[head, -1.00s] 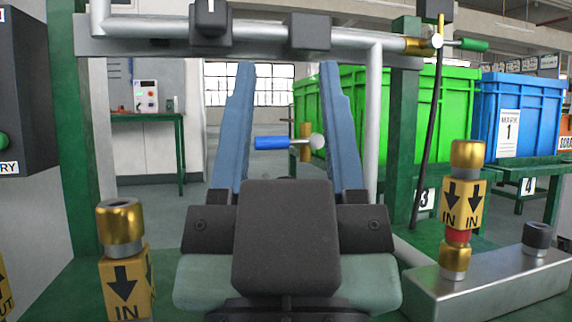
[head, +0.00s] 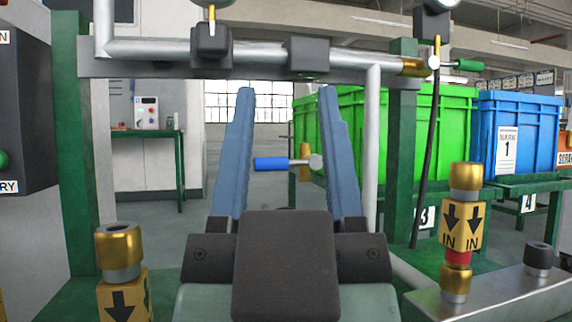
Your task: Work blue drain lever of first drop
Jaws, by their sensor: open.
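The blue drain lever (head: 271,164) sticks out to the left, level, from a brass valve (head: 304,161) with a pale round end (head: 315,162). My gripper (head: 285,152) is open, its two blue fingers pointing up and away from the camera. In the picture the lever and valve show between the two fingers, with the round end near the right finger. The lever looks farther off than the fingers, and I see no contact. The lower end of the valve is partly hidden.
A metal pipe frame (head: 250,52) with black blocks crosses above the fingers. A green-handled valve (head: 467,65) and black hose (head: 428,150) are at right. Brass IN fittings stand at left (head: 122,255) and right (head: 464,185). Green (head: 445,130) and blue (head: 540,130) bins stand behind.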

